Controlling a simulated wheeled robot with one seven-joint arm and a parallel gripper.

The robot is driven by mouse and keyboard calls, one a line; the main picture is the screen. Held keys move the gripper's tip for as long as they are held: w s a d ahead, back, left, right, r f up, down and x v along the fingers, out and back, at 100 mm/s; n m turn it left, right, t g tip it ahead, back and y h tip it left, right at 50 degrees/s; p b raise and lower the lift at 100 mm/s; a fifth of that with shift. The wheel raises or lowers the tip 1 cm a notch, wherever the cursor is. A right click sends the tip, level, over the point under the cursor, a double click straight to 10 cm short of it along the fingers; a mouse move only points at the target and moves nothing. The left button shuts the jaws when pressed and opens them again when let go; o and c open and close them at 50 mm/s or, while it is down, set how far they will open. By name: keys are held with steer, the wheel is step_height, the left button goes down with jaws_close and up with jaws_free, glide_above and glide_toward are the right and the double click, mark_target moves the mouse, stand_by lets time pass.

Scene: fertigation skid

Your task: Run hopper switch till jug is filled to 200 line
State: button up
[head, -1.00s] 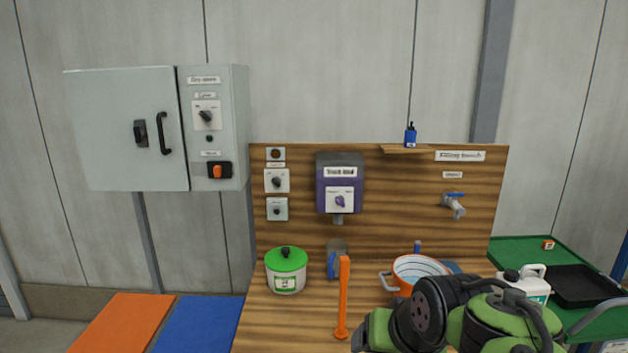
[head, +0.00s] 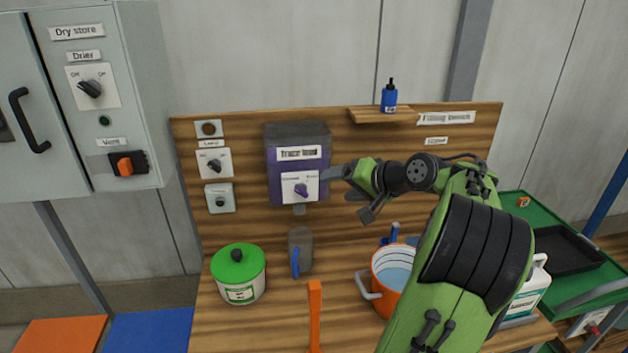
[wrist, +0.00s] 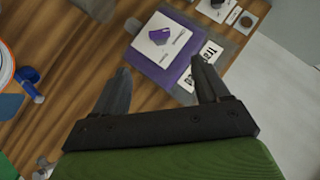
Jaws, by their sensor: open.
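A purple hopper box (head: 284,163) with a grey lid and a blurred label is fixed to the wooden backboard. Its white plate carries a purple knob switch (head: 301,190); the knob also shows in the wrist view (wrist: 160,36). A grey jug (head: 301,245) with a blue handle stands on the bench below the hopper's spout (head: 299,210). Its fill lines and contents cannot be made out. My gripper (head: 345,187) is open and empty, just right of the switch plate. In the wrist view the knob lies beyond the open fingers (wrist: 161,72), apart from them.
A green-lidded pot (head: 238,276) stands left of the jug. An orange post (head: 315,312) rises in front. An orange pot (head: 388,293) stands under my arm. A small blue bottle (head: 389,97) sits on a shelf above. Other knobs (head: 214,162) are left of the hopper.

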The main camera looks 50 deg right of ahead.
mark_target(303, 192)
steer(key=x, duration=1.4)
steer(key=shift+w+f+b, duration=0.2)
steer(key=shift+f+b, duration=0.05)
steer(key=shift+b, duration=0.1)
steer(key=shift+s+r, duration=0.1)
